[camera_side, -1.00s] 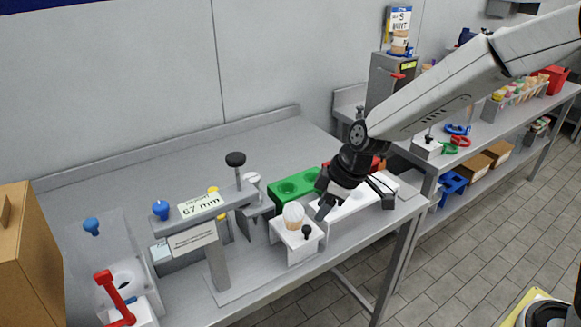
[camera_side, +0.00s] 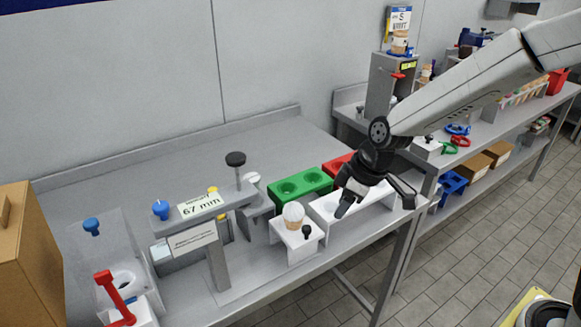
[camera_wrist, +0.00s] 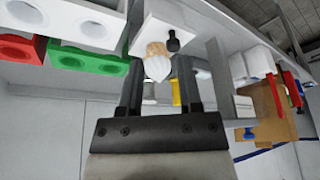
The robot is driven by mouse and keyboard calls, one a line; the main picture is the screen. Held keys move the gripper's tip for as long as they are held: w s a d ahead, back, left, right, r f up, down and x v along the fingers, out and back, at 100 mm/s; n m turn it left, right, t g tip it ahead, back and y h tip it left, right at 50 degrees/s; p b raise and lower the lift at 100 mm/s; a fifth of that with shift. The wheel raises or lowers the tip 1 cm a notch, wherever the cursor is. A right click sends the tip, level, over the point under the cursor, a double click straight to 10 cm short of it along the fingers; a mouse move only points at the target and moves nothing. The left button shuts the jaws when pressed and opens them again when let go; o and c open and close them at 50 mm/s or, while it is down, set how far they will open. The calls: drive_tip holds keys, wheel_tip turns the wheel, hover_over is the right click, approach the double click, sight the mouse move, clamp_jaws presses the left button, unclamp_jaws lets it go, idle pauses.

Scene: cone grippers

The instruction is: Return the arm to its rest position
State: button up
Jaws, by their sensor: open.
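My gripper (camera_side: 376,201) is open and empty above the long white block at the right end of the bench. In the wrist view my gripper (camera_wrist: 174,72) shows its two dark fingers spread apart. A cone with a tan and white surface (camera_side: 293,215) stands in a small white holder (camera_side: 292,247) to the left of my gripper. The cone also shows in the wrist view (camera_wrist: 157,66), beyond the fingertips and apart from them.
A grey gauge stand (camera_side: 218,255) marked 67 mm is left of the holder. The bench's back left (camera_side: 150,185) is clear.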

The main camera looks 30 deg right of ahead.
drive_tip(key=s+d+f+m+h, duration=0.2)
drive_tip(key=s+d+m, duration=0.5)
drive_tip(key=s+d, duration=0.2)
drive_tip(key=s, duration=0.2)
drive_tip(key=shift+s+d+f+g+h, duration=0.25)
drive_tip(key=shift+s+f+g+h, duration=0.05)
drive_tip(key=shift+s+f, duration=0.1)
idle(0.3)
